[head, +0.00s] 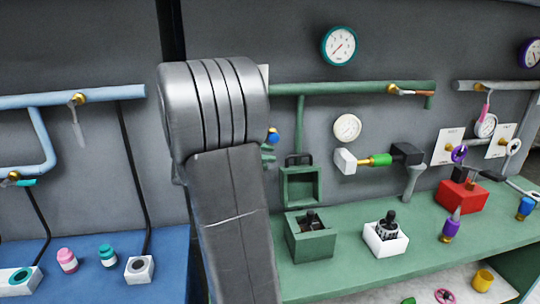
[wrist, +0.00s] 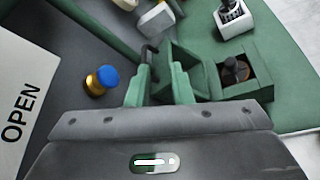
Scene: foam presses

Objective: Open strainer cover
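The green strainer cover (head: 302,186) stands upright behind the green strainer box (head: 310,246), its hollow inner side facing out, with a black handle (head: 298,159) on top. The box is open at the top, and a dark knobbed part shows inside. In the wrist view the cover (wrist: 190,56) and box (wrist: 258,88) lie beyond my gripper (wrist: 160,68). Its two green fingers are apart with nothing held. The black handle (wrist: 148,53) is close to the left fingertip; I cannot tell whether they touch. In the head view my arm hides most of the gripper.
A white box (head: 384,243) with a dark knobbed part stands right of the strainer on the green bench. A blue-capped brass fitting (wrist: 102,80) is left of my gripper. Pipes, gauges and a red block (head: 462,196) are farther right. Bare bench lies in front.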

